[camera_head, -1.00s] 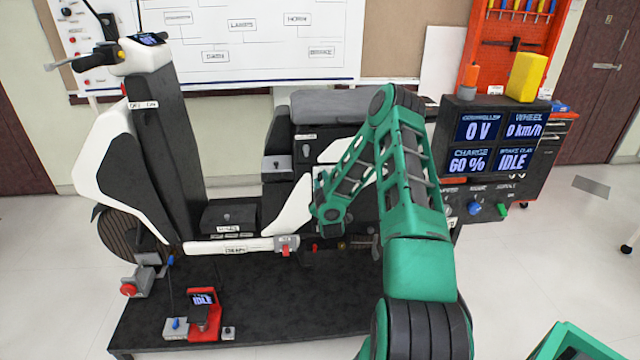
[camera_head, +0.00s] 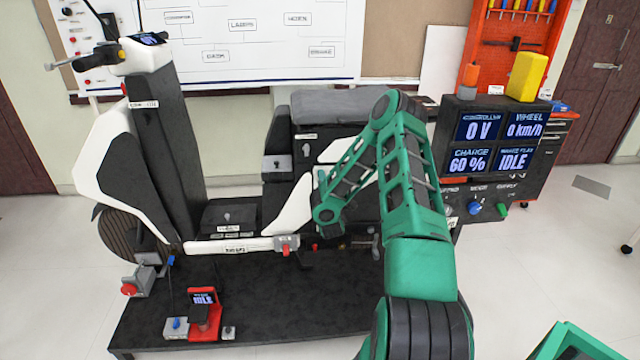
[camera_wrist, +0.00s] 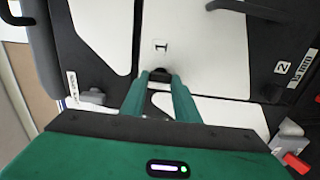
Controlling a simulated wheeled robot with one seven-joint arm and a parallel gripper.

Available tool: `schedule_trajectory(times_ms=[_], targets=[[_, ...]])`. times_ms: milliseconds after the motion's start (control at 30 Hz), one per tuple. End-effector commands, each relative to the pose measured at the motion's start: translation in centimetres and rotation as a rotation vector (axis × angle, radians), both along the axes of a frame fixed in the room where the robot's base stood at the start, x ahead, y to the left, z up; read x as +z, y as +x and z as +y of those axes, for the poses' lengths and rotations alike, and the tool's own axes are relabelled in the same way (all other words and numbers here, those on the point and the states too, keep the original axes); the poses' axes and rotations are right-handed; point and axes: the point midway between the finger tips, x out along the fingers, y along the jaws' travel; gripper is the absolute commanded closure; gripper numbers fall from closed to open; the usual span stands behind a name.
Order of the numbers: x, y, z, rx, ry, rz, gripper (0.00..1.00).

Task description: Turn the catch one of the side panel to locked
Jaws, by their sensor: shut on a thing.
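The white side panel (camera_wrist: 200,50) fills the middle of the wrist view, with a label "1" on it. Just below that label is the small black catch one (camera_wrist: 160,73). My gripper (camera_wrist: 159,78) has its two green fingers close together on either side of catch one, shut on it. The fingers partly cover the catch, so I cannot tell its turned position. In the head view the panel's white parts (camera_head: 292,208) show beside my green arm, which hides the catch and my fingertips.
A label "2" (camera_wrist: 283,67) is at the right of the wrist view. A grey fitting with a red lever (camera_wrist: 295,160) is at the lower right. The monitor (camera_head: 490,145) stands right of my arm. A small red stand (camera_head: 204,315) is on the black platform (camera_head: 270,310).

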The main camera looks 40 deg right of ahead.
Motion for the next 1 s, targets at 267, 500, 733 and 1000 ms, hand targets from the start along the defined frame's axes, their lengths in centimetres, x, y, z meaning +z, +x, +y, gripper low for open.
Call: schedule_trajectory(times_ms=[267,500,733,1000], targets=[[-0.08,0.18,0.41,0.005,-0.018,0.013,0.94],[-0.11,0.15,0.38,0.005,-0.018,0.013,0.94],[-0.09,0.06,0.22,0.003,-0.019,0.014,0.53],[-0.13,-0.17,0.14,0.001,-0.019,0.015,0.53]])
